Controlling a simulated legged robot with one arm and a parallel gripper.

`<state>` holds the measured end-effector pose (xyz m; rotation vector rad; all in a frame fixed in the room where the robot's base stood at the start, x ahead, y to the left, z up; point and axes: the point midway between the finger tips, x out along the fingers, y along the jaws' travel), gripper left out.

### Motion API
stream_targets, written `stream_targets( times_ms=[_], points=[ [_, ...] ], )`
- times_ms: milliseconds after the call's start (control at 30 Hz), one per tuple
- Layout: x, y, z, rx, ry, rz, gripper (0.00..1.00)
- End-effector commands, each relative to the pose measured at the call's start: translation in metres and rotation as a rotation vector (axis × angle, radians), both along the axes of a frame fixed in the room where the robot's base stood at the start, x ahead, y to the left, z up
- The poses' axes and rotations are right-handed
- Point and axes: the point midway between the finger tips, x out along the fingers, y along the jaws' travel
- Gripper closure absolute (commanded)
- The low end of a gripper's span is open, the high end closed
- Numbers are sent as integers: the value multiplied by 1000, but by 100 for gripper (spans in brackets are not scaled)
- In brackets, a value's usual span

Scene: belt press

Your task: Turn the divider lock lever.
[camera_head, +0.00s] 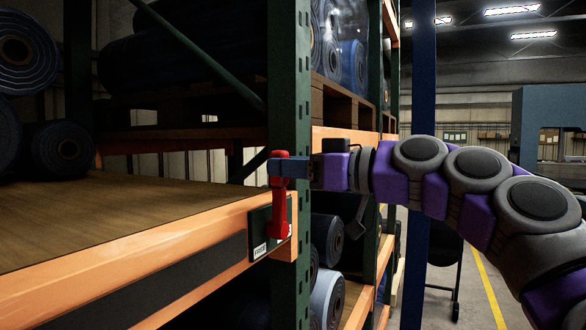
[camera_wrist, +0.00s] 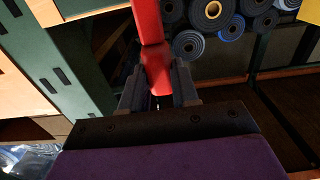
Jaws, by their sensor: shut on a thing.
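The red divider lock lever (camera_head: 279,222) is mounted on a dark plate (camera_head: 260,228) at the end of the orange shelf beam, beside the green rack post. In the head view it stands about upright, with its thicker end at the top. My gripper (camera_head: 282,168) reaches in from the right and is shut on the lever's upper end. In the wrist view the red lever (camera_wrist: 153,62) runs down between the two dark fingers of my gripper (camera_wrist: 158,88). The faces where the fingers meet the lever are partly hidden.
The green rack post (camera_head: 304,120) stands right behind the gripper. The orange beam (camera_head: 150,265) edges a wooden shelf (camera_head: 110,215) at left. Rolls (camera_head: 326,295) lie on the lower level to the right of the post. A blue post (camera_head: 420,80) rises behind my arm.

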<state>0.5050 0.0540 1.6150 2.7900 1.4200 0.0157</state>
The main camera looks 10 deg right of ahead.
Motion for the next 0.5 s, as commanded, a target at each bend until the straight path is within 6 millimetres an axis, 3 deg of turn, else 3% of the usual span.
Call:
stream_targets(
  times_ms=[100, 133, 367, 500],
  points=[
    [1, 3, -7, -14, 9, 7, 100],
    [2, 3, -7, -14, 9, 7, 69],
    [1, 3, -5, -9, 6, 5, 47],
    [0, 1, -3, -5, 4, 3, 45]
  ],
)
